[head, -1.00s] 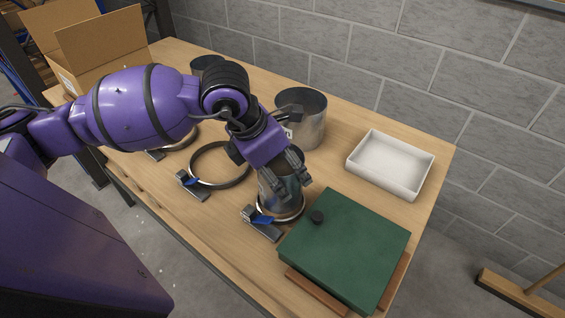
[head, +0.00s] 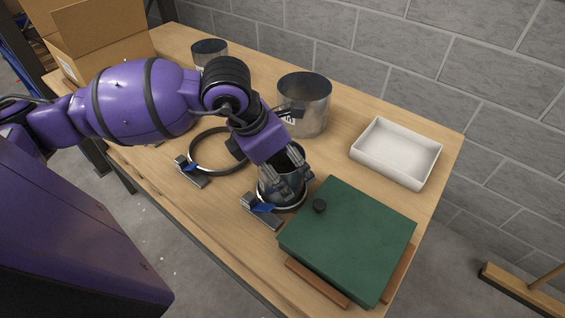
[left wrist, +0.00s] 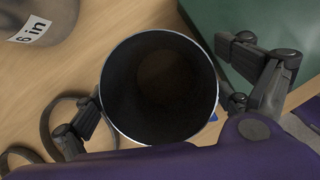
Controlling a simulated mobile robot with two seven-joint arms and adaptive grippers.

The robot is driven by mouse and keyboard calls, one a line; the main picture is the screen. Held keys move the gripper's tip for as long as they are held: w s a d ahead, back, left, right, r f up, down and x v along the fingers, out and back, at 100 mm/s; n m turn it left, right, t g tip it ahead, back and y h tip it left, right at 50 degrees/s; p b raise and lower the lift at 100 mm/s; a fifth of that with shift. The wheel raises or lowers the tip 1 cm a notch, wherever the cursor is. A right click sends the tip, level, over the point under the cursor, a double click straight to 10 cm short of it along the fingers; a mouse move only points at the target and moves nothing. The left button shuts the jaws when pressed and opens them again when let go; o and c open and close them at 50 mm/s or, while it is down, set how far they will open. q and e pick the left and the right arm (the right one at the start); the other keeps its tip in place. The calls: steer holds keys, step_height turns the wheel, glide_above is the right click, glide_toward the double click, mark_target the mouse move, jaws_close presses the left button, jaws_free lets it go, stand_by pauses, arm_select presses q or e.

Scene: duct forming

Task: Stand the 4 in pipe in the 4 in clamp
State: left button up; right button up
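A shiny metal pipe, seemingly the 4 in pipe (head: 296,157), stands roughly upright in the front clamp (head: 262,211), which has a blue lever; its label is not visible. My left gripper (head: 284,185) reaches down around the pipe, with fingers on opposite sides. In the left wrist view the pipe's round open mouth (left wrist: 160,88) lies between the fingers of my left gripper (left wrist: 165,108). The rim hides where the pads meet the wall, so I cannot tell whether they press on it. My right gripper is out of view.
An empty larger ring clamp (head: 191,173) lies to the left. A wider pipe (head: 305,105), marked 6 in in the wrist view (left wrist: 40,25), stands behind. Another pipe (head: 208,50) is farther back. A green case (head: 350,240) sits close right; a white tray (head: 396,153) lies beyond.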

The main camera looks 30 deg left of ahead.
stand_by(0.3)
arm_select(q)
steer(key=v, duration=1.2)
stand_by(0.3)
